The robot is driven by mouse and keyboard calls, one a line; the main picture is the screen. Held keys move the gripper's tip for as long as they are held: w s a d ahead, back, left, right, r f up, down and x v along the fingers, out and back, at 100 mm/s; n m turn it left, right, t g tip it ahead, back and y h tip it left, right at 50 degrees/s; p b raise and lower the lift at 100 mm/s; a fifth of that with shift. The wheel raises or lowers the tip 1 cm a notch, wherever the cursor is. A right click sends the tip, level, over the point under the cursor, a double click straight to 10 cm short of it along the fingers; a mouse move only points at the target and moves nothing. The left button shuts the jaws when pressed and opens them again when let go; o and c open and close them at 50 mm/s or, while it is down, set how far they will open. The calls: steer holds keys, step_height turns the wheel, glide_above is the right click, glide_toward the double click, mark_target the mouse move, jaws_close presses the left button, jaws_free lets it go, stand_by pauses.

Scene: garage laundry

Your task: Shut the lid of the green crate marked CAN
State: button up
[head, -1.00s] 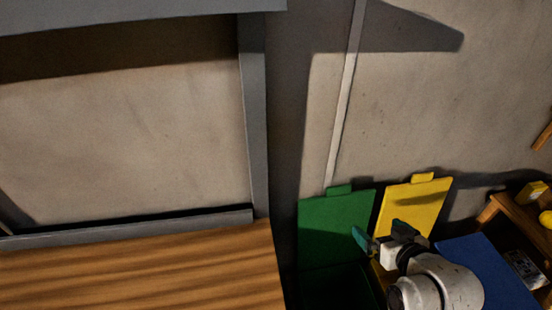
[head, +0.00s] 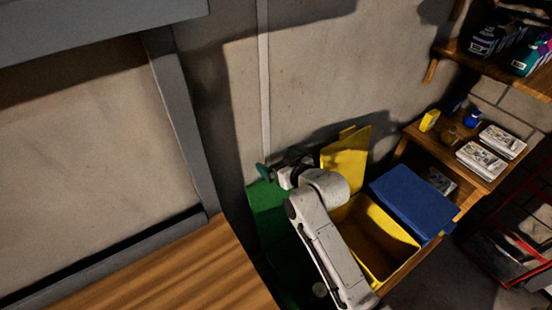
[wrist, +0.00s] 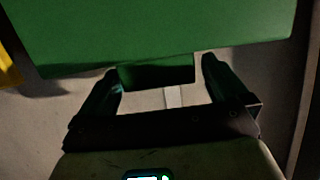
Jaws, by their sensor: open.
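The green crate (head: 287,266) stands between the wooden surface and the yellow crate, partly hidden by my arm. Its green lid (head: 267,207) stands open, raised against the wall side. The CAN marking is not readable. My gripper (head: 272,171) is at the lid's top edge in the head view. In the wrist view the green lid (wrist: 165,35) fills the top, and its tab (wrist: 157,73) lies between the two spread fingers of my gripper (wrist: 161,80). The fingers are open; I cannot tell whether either touches the tab.
A yellow crate (head: 398,232) with its yellow lid (head: 346,155) raised stands right of the green one. A blue lid (head: 412,199) lies shut beside it. A wooden worktop (head: 165,275) borders the left. A shelf (head: 480,183) with boxes is at right.

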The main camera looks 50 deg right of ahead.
steer(key=shift+w+d+f, duration=0.2)
steer(key=shift+w+f, duration=0.05)
steer(key=shift+w, duration=0.25)
steer(key=shift+c, duration=0.4)
steer(key=c, duration=1.3)
steer(key=shift+c, duration=0.2)
